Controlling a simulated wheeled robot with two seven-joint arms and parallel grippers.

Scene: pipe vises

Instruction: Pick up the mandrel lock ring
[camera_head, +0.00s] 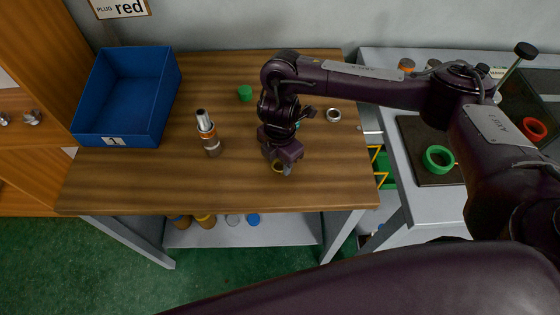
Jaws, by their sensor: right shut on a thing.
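My right gripper (282,168) points down just above the front middle of the wooden table. It is shut on a small brassy ring (277,166), which looks like the mandrel lock ring. The fingers hide much of it, and I cannot tell whether it touches the tabletop. A silver mandrel-like cylinder (207,130) with an orange band stands on the table to the left of the gripper. A separate silver ring (333,115) lies on the table behind and right of the gripper. My left gripper is not in view.
A blue bin (127,141) stands at the table's left. A green cap (245,93) lies at the back. The wooden table (120,185) has bare room at the front left. A grey bench on the right holds a dark mat (412,137) with a green ring (438,159).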

